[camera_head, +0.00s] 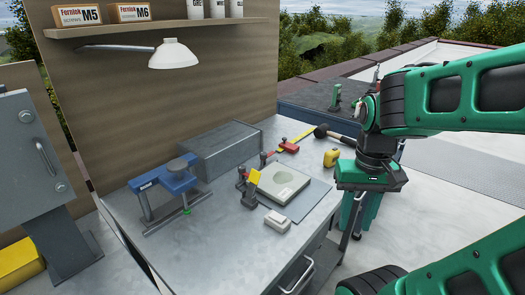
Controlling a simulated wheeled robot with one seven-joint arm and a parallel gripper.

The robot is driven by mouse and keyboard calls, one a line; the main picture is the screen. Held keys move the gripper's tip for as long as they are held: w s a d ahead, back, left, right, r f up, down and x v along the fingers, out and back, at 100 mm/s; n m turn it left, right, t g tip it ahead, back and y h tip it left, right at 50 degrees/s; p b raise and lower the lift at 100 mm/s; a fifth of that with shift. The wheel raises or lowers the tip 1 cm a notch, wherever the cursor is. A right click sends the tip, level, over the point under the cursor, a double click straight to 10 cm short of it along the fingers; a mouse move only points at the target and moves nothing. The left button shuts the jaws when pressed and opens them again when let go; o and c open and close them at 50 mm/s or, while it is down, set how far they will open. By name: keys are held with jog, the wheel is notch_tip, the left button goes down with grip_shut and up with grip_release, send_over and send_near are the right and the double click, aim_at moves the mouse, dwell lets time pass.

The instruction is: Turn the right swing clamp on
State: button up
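On the metal bench, a grey plate with a pale square block (284,183) on it lies near the right edge. Small dark clamp-like fittings stand at its left side: one with a yellow part (250,192) and one with a red tip (241,178) just behind it. I cannot tell which of them is the right swing clamp, or whether either is on. My green and black arm comes in from the right. My gripper (360,210) points down beyond the bench's right edge, apart from the fittings. Its fingers are not clear, so its opening cannot be told.
A blue vise-like tool (172,180), a grey box (219,150), a hammer (332,133), a yellow tape measure (331,157) and a small white box (277,221) are on the bench. A lamp (173,54) hangs above. The bench's front left is clear.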

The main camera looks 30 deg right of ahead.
jog(key=shift+o, duration=0.2)
jog(key=shift+s+r, duration=0.25)
notch_tip(320, 180, up, 4)
jog(key=n+t+y, duration=0.3)
jog(key=n+y, duration=0.1)
jog(key=n, duration=1.4)
send_over(264, 153)
jog(key=s+d, duration=0.3)
jog(key=d, duration=0.1)
jog(key=x, duration=1)
jog(key=shift+w+f, duration=0.1)
jog(key=shift+c, duration=0.2)
grip_shut()
